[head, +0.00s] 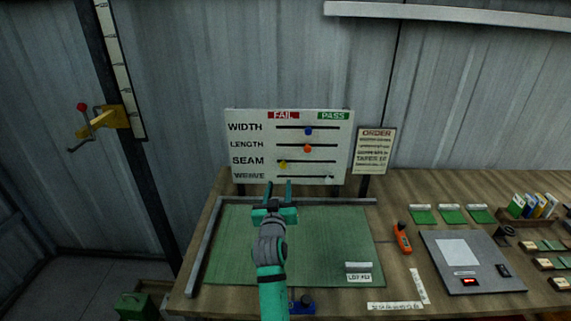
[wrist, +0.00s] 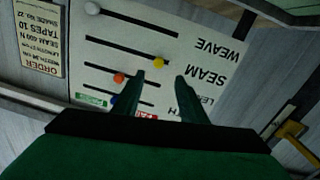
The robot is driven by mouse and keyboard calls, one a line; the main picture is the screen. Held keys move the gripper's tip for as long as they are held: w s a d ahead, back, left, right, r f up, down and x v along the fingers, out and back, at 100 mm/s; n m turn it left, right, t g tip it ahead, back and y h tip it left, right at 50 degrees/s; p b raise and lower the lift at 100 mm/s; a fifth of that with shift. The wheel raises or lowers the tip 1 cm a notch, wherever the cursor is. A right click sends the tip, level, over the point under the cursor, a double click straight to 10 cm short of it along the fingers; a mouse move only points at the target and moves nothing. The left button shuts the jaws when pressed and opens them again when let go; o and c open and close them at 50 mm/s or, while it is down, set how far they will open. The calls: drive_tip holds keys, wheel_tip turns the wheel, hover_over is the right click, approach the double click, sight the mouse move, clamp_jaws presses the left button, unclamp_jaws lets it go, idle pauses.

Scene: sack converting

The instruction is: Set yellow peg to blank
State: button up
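The yellow peg (head: 283,164) sits in the SEAM slot of the white FAIL/PASS board (head: 239,143), near the slot's left end, on the FAIL side. It also shows in the wrist view (wrist: 158,62), where the board appears upside down. My gripper (head: 278,184) points up toward the board's lower part, just below the yellow peg in the head view. In the wrist view its fingers (wrist: 160,77) are apart with nothing between them, and the peg shows just beyond the fingertips. The exact distance to the board is unclear.
The same board has a blue peg (head: 308,132) on WIDTH, an orange peg (head: 307,149) on LENGTH and a white peg (head: 330,176) on WEAVE. An order sign (head: 375,148) stands to the right. A green mat (head: 330,235) lies below on the bench.

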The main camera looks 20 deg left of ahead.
sight(283, 167)
drive_tip(key=x, duration=0.6)
drive_tip(key=d+x, duration=0.1)
drive_tip(key=x, duration=0.2)
drive_tip(key=shift+w+a, duration=0.1)
drive_tip(key=shift+w, duration=0.35)
drive_tip(key=shift+w+a, duration=0.35)
drive_tip(key=shift+a, duration=0.35)
drive_tip(key=shift+d+r, duration=0.1)
drive_tip(key=shift+w+d, duration=0.1)
drive_tip(key=shift+d, duration=0.05)
clamp_jaws()
